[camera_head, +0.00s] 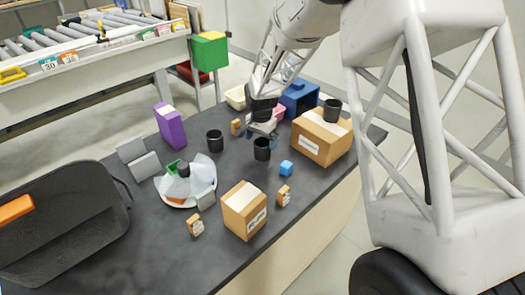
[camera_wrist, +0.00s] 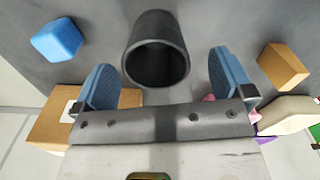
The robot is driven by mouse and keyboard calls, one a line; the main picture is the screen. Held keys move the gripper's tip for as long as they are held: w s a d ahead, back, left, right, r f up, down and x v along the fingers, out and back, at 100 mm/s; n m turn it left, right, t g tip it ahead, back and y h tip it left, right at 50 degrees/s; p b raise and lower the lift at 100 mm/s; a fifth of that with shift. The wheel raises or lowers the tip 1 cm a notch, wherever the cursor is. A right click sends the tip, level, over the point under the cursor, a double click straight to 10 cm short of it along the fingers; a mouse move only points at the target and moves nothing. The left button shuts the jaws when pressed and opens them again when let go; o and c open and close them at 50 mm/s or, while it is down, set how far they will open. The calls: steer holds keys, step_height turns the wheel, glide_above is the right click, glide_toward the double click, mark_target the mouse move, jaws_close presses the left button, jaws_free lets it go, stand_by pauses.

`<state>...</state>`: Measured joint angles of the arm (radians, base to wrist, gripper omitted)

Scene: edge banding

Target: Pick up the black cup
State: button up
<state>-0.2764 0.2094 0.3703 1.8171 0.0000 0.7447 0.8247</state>
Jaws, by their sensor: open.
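Several black cups are in the head view. One cup (camera_head: 262,149) stands upright on the dark table right below my gripper (camera_head: 263,128). A second cup (camera_head: 215,140) stands to its left, and a third cup (camera_head: 332,110) is on top of a cardboard box at the right. In the wrist view, a black cup (camera_wrist: 157,40) with its open mouth toward the camera is in line with the gap between the two blue finger pads of my gripper (camera_wrist: 163,75). The fingers are spread wide to either side. No contact with the cup shows.
A blue cube (camera_head: 286,168) is just right of the nearest cup; it also shows in the wrist view (camera_wrist: 58,40). Cardboard boxes (camera_head: 318,142) (camera_head: 245,218) stand right and in front. A small tan block (camera_head: 236,127), a purple box (camera_head: 170,126) and a loaded white plate (camera_head: 172,202) are nearby.

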mark_target(263, 150)
steer(key=shift+f, duration=0.1)
steer(key=shift+d+f, duration=0.15)
steer(key=shift+f, duration=1.1)
steer(key=shift+d+f, duration=0.1)
steer(key=shift+f, duration=1.15)
steer(key=c, duration=1)
steer(key=shift+r, duration=0.1)
step_height(263, 150, up, 10)
